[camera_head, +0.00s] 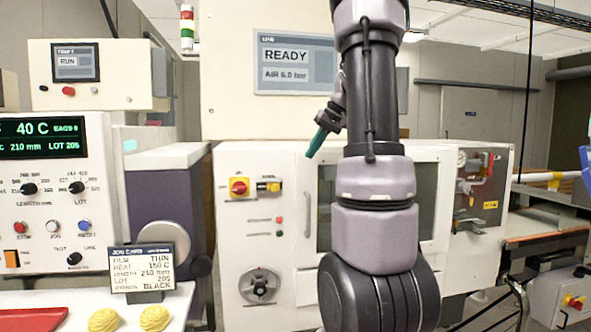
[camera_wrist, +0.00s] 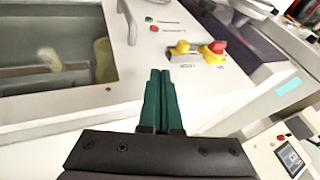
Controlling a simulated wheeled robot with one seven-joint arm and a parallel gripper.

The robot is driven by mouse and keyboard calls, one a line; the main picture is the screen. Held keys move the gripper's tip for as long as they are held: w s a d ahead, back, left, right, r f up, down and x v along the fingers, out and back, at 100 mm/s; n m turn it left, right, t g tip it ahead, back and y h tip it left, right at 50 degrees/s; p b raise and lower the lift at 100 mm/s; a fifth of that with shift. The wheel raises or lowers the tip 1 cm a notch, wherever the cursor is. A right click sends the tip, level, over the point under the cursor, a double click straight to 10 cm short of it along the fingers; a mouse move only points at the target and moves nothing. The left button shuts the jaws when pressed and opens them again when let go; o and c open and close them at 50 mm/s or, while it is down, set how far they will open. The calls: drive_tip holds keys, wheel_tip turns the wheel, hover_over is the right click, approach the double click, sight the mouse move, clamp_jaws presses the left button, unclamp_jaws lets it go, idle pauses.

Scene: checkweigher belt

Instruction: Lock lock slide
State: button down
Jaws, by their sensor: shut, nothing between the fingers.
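The lock slide looks to be the small yellow piece (camera_head: 268,187) on a dark plate on the white machine front, just right of a red rotary switch on a yellow plate (camera_head: 239,187). In the wrist view, the yellow slide piece (camera_wrist: 181,48) shows beyond my fingertips, and the red switch (camera_wrist: 214,48) is to its right. My gripper (camera_head: 312,153) has teal fingers that are shut and empty. In the wrist view, my gripper (camera_wrist: 160,72) points toward the panel, apart from the slide. Which end position the slide is in is hard to tell.
A windowed door with a vertical handle (camera_head: 307,214) is right of the slide. Green and red buttons (camera_head: 279,220) and a round knob (camera_head: 259,284) are below it. A screen (camera_head: 295,63) above reads READY. A purple-sided unit (camera_head: 165,205) stands to the left.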

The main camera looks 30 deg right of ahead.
sight(271, 185)
drive_tip(key=x, duration=1)
drive_tip(key=shift+s, duration=0.1)
drive_tip(key=a, duration=0.2)
drive_tip(key=shift+w+a+f, duration=0.1)
drive_tip(key=shift+w+a, duration=0.2)
drive_tip(key=shift+w+a+f, duration=0.2)
drive_tip(key=shift+a+f, duration=0.05)
drive_tip(key=shift+a, duration=0.3)
drive_tip(key=shift+w+a, duration=0.25)
drive_tip(key=shift+a, duration=0.6)
drive_tip(key=shift+w+a, duration=0.2)
drive_tip(key=shift+a, duration=0.6)
